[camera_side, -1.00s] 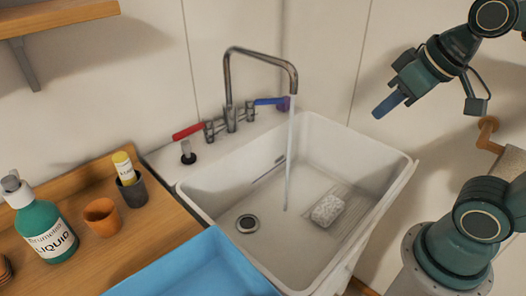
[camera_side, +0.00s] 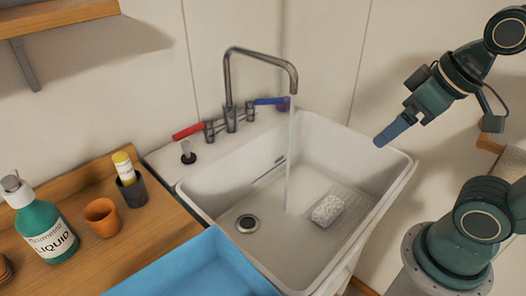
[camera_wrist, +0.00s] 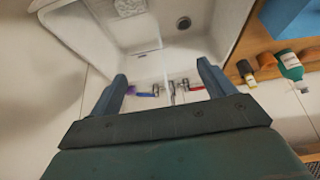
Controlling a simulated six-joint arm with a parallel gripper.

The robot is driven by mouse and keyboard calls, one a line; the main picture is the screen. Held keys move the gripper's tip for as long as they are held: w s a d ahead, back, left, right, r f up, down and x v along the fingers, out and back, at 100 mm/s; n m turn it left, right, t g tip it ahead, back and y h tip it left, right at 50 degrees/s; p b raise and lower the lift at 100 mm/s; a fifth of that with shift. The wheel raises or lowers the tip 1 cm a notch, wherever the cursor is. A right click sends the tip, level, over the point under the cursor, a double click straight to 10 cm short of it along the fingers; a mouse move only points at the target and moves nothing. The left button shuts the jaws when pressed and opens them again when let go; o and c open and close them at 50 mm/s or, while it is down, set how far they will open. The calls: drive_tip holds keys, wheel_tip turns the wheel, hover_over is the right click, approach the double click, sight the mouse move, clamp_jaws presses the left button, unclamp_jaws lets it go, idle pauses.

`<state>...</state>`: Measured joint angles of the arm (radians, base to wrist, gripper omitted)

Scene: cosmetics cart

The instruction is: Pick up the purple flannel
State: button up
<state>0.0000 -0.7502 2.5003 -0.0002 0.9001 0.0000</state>
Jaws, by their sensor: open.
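A small purple patch, which looks like the purple flannel (camera_side: 283,104), shows at the back of the sink by the blue tap handle. It is mostly hidden behind the handle and the water stream. In the wrist view a purple bit (camera_wrist: 131,90) shows beside the inner side of the left finger. My gripper (camera_side: 380,142) is in the air above the sink's right side, right of the purple patch and clear of it. In the wrist view my gripper (camera_wrist: 162,72) has its two fingers wide apart with nothing held between them.
The white sink (camera_side: 390,190) holds a pale sponge-like block (camera_side: 327,209). The tap (camera_side: 230,85) runs water, with a red handle (camera_side: 187,131) and blue handle (camera_side: 268,101). A blue tray (camera_side: 190,270), green bottle (camera_side: 48,228) and orange cup (camera_side: 101,217) stand left.

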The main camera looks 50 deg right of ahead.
drive_tip(key=m+g+y, duration=0.3)
drive_tip(key=m+g, duration=0.2)
drive_tip(key=m, duration=0.8)
hover_over(329, 206)
drive_tip(key=d, duration=0.1)
wheel_tip(329, 206, down, 18)
drive_tip(key=d+f+m+y, duration=0.1)
drive_tip(key=d+f+m, duration=0.3)
drive_tip(key=f, duration=0.6)
drive_tip(key=shift+m+g+y, duration=0.3)
drive_tip(key=shift+m, duration=0.2)
drive_tip(key=shift+f, duration=0.1)
drive_tip(key=x, duration=0.6)
drive_tip(key=shift+a+f, duration=0.15)
drive_tip(key=shift+f, duration=0.1)
drive_tip(key=shift+x, duration=0.95)
